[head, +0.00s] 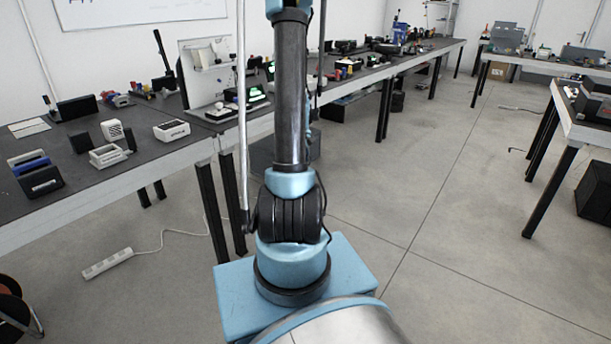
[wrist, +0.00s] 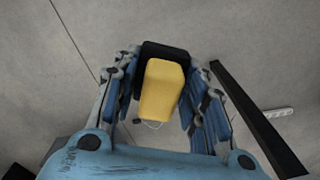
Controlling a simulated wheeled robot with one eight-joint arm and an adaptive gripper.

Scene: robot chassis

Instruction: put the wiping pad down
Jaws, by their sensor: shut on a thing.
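The wiping pad (wrist: 162,88) is a yellow block with a dark part at its far end, seen in the wrist view. My gripper (wrist: 164,78) has its blue linked fingers on either side of the pad and is shut on it. Bare grey floor shows behind the pad in the wrist view. In the head view my arm rises through the middle of the picture, and neither my gripper nor the pad is visible there.
A long dark workbench (head: 80,172) with many small devices runs along the left and back. Another table (head: 580,128) stands at the right. A white power strip (head: 108,263) lies on the floor. Open floor (head: 460,220) spreads at the centre right.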

